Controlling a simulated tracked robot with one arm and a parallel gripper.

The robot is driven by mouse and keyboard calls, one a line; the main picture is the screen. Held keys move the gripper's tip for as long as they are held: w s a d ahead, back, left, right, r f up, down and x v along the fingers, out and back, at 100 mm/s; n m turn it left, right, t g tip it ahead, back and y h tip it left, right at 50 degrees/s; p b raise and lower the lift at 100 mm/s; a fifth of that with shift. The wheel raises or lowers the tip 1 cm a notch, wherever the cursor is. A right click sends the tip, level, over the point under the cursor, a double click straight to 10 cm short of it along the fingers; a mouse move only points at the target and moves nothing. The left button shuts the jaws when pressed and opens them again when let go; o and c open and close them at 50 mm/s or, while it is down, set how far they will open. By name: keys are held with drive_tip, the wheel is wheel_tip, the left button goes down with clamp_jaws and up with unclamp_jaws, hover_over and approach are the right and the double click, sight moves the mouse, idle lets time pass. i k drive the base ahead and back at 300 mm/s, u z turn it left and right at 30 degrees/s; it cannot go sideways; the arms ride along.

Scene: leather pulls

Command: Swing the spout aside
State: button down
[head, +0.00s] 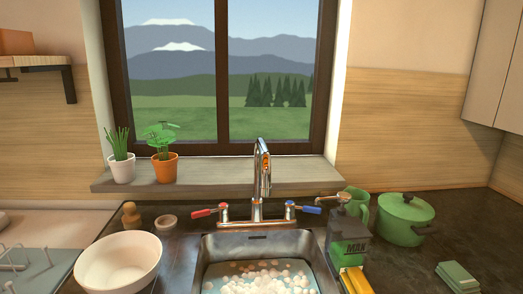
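The chrome spout (263,163) rises from the middle of the tap behind the sink and arches toward me, above the basin. A red-handled lever (203,212) sits at the tap's left and a blue-handled lever (308,209) at its right. The sink (210,248) below holds water with white foam or bubbles.
A white bowl (119,262) stands left of the sink. Potted plants (165,167) sit on the windowsill. The dark counter (440,242) is partly clear at right.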

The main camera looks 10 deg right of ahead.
sight(263, 186)
drive_tip(key=z, duration=0.45)
drive_tip(key=i, duration=1.15)
drive_tip(key=u, duration=0.45)
